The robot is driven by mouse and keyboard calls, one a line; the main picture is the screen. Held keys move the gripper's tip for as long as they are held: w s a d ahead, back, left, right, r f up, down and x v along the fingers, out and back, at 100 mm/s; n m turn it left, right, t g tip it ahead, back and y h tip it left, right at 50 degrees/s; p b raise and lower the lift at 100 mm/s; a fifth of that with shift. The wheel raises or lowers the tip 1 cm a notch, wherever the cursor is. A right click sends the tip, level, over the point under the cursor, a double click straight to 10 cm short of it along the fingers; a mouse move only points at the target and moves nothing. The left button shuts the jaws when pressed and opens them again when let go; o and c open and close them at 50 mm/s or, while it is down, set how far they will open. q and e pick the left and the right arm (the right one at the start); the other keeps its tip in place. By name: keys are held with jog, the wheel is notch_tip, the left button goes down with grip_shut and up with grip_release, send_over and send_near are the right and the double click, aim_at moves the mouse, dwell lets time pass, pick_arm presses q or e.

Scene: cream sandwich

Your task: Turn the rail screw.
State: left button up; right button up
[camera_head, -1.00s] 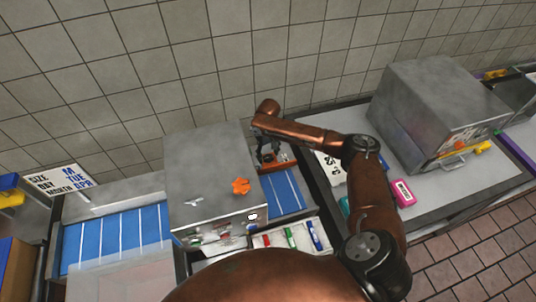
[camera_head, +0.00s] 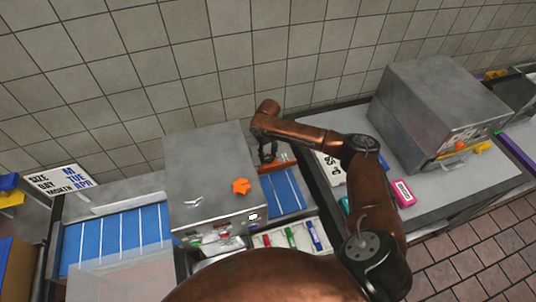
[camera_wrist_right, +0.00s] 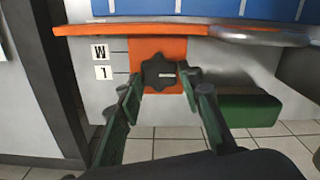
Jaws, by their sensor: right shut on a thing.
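The rail screw is a dark, star-shaped knob (camera_wrist_right: 159,70) with a small white mark, on an orange plate (camera_wrist_right: 140,48) below the orange rail. In the right wrist view my right gripper (camera_wrist_right: 160,80) has its two green-grey fingers on either side of the knob, shut on it. In the head view the right gripper (camera_head: 267,153) is at the orange rail (camera_head: 279,165), beside the metal box; the knob cannot be made out there. My left gripper is not in view.
Markers lie in a white tray (camera_head: 262,241). A tiled wall is close behind.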

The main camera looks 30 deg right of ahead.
jog(key=shift+r+n+p, duration=0.2)
jog(key=shift+n+p, duration=0.7)
jog(key=shift+p, duration=0.2)
jog(key=n+p, duration=0.2)
jog(key=shift+a+n, duration=0.1)
jog(key=shift+n, duration=0.3)
jog(key=n+p, duration=0.1)
jog(key=n, duration=0.1)
jog(key=shift+n+p, duration=0.3)
jog(key=shift+p, duration=0.05)
jog(key=n+p, duration=0.1)
jog(key=n, duration=0.1)
jog(key=shift+a+n, duration=0.1)
jog(key=shift+n, duration=0.3)
jog(key=n, duration=0.2)
jog(key=shift+n+p, duration=0.3)
jog(key=shift+p, duration=0.1)
jog(key=n, duration=0.3)
jog(key=shift+s+f+n, duration=0.1)
jog(key=shift+n, duration=0.2)
jog(key=n, duration=0.3)
jog(key=shift+n, duration=0.3)
jog(key=shift+s+n, duration=0.1)
jog(key=shift+n, duration=1.8)
